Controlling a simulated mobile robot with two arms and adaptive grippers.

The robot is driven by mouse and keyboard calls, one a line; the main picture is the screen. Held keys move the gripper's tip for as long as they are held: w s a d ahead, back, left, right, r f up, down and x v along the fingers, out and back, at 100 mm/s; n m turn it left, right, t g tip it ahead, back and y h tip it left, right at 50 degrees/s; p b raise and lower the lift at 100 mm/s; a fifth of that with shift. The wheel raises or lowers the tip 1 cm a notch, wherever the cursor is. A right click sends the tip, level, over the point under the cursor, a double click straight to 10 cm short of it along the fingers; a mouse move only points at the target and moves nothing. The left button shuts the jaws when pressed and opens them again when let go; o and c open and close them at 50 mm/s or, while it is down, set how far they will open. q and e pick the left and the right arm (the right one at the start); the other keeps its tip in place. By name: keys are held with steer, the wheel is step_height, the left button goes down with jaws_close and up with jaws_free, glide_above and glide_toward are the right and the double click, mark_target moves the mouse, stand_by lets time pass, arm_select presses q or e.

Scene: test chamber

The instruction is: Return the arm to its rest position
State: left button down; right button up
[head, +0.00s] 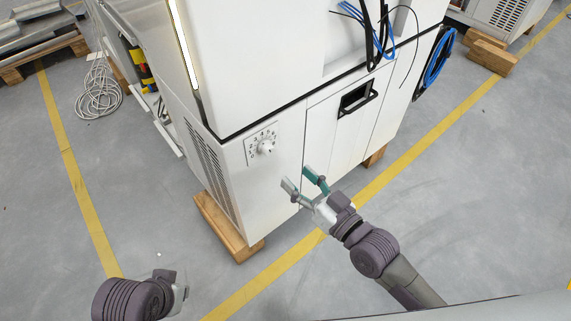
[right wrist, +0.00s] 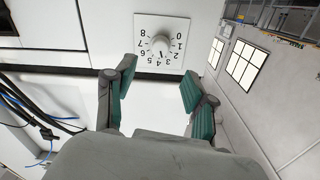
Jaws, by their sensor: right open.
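My right gripper (head: 303,183) is open and empty in front of the white cabinet, right of and below its dial in the head view. In the right wrist view its two green-padded fingers (right wrist: 158,92) stand wide apart with nothing between them. The dial (head: 265,147) is a light knob on a numbered plate on the cabinet's front corner face. It also shows beyond the fingertips in the right wrist view (right wrist: 160,46), apart from them. My left arm shows at the bottom left of the head view, but its fingers cannot be made out.
The white cabinet (head: 255,190) stands on wooden blocks (head: 226,228). It has a black handle (head: 357,97) and hanging blue and black cables (head: 436,62). A coiled grey cable (head: 98,95) lies on the floor at left.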

steer(key=shift+v, duration=1.05)
steer(key=shift+f, duration=0.1)
